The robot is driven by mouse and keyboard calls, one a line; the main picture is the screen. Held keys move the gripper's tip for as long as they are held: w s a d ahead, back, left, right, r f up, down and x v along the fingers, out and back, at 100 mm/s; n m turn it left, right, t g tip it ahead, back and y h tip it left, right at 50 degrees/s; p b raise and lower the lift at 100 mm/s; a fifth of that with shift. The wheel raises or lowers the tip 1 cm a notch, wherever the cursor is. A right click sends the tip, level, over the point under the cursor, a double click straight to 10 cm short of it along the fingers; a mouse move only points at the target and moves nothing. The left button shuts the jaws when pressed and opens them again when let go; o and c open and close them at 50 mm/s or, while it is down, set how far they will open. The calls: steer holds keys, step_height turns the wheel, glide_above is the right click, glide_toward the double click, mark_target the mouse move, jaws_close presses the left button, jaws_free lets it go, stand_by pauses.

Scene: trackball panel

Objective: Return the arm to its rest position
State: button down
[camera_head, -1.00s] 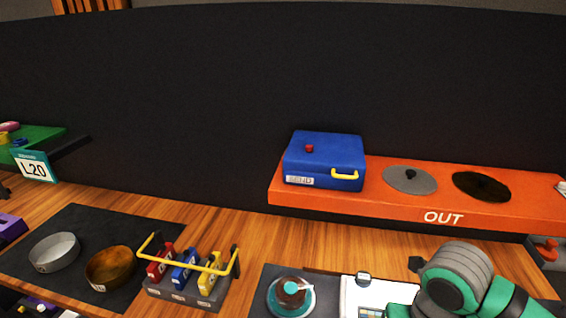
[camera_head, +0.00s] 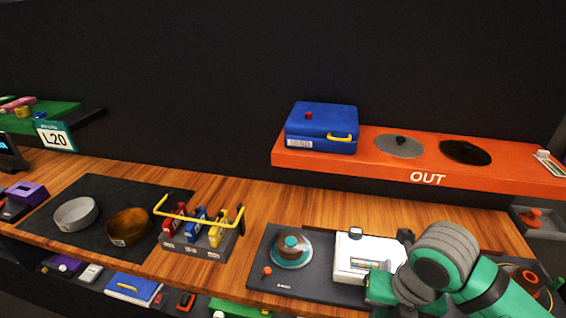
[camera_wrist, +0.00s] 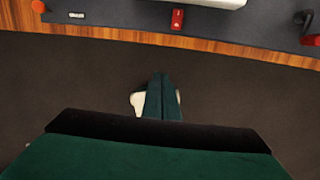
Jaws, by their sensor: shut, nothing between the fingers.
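My gripper (camera_wrist: 160,78) shows in the wrist view with its two dark green fingers together and nothing between them. It hangs over dark floor, apart from the wooden counter edge. In the head view my green and grey arm is folded at the lower right, and the fingertips are hidden. The trackball panel (camera_head: 290,265) is a dark plate on the counter. It bears a brown ball in a teal ring (camera_head: 291,250), left of a white device (camera_head: 360,258) that my arm partly covers.
A caddy (camera_head: 200,240) of red, blue and yellow items and two bowls (camera_head: 127,226) stand left. A blue case (camera_head: 322,128) sits on the orange OUT shelf (camera_head: 375,172). A lower shelf holds a blue-and-white box (camera_head: 133,288). Floor below the gripper is clear.

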steer(key=w+a+r+m+t+y, duration=0.55)
steer(key=w+a+m+t, duration=0.3)
steer(key=a, duration=0.45)
steer(key=w+a+r+m+t+y, duration=0.4)
steer(key=w+a+r+m+t, duration=0.3)
steer(key=w+a, duration=0.45)
steer(key=s+f+m+t+h, duration=0.1)
steer(key=s+f+m+h, duration=0.4)
steer(key=s+f+m, duration=0.5)
steer(key=s+f+m+h, duration=0.6)
steer(key=f+m, duration=0.2)
steer(key=f, duration=0.5)
steer(key=s+d+f+g, duration=0.1)
steer(key=s+d+f, duration=0.1)
steer(key=s, duration=1)
steer(key=s+d+f+g, duration=0.1)
steer(key=s+f, duration=0.3)
steer(key=s, duration=0.7)
steer(key=shift+s+d+f, duration=0.2)
steer(key=shift+s+d, duration=0.2)
steer(key=shift+d, duration=0.3)
